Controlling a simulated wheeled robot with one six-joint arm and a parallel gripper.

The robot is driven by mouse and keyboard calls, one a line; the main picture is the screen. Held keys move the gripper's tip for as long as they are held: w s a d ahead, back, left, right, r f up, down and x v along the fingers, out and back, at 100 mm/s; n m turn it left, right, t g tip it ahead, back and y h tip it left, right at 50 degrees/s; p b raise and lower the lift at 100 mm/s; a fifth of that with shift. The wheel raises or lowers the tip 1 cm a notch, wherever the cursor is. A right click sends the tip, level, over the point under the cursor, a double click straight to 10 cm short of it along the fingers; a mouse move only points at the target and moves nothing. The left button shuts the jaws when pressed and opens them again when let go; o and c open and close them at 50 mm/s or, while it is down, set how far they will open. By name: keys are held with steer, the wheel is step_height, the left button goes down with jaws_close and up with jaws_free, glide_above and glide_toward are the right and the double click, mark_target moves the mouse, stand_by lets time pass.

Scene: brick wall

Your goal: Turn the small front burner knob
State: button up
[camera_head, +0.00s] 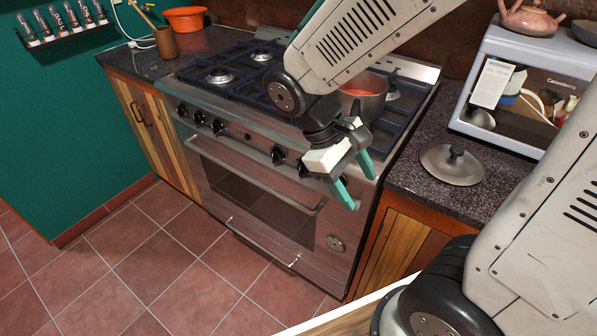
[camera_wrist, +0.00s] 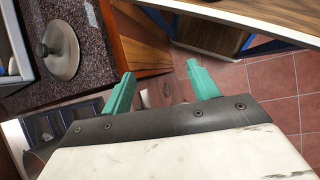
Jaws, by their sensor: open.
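The stove (camera_head: 262,178) has a steel front panel with several black knobs. One group is at the left, with one knob (camera_head: 217,127) nearest the middle. Two more, the nearer-left knob (camera_head: 278,155) and another knob (camera_head: 302,168), are right of centre, just left of my gripper. I cannot tell which knob is the small front burner's. My gripper (camera_head: 353,178) is open and empty at the stove's front right corner, its teal fingers apart. It hides the right end of the panel. The wrist view shows the open fingers (camera_wrist: 161,76) over floor and cabinet, with no knob visible between them.
The oven handle (camera_head: 255,175) runs below the panel. A pot (camera_head: 366,101) with red contents stands on the right burners, partly behind my arm. A lid (camera_head: 451,165) lies on the right counter (camera_head: 420,125) beside a microwave (camera_head: 520,90). The tiled floor (camera_head: 150,265) in front is clear.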

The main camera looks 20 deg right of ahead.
steer(key=w+f+n+h, duration=0.5)
steer(key=f, duration=0.2)
steer(key=n+t+h, duration=0.5)
steer(key=n+t, duration=0.8)
steer(key=n, duration=0.1)
glide_toward(300, 171)
steer(key=d, duration=0.2)
steer(key=shift+t, duration=0.6)
steer(key=x, duration=0.7)
steer(key=shift+w+a+f, duration=0.15)
steer(key=shift+w+f, duration=0.1)
steer(key=shift+w+d, duration=0.25)
steer(key=shift+d, duration=0.1)
steer(key=c, duration=0.9)
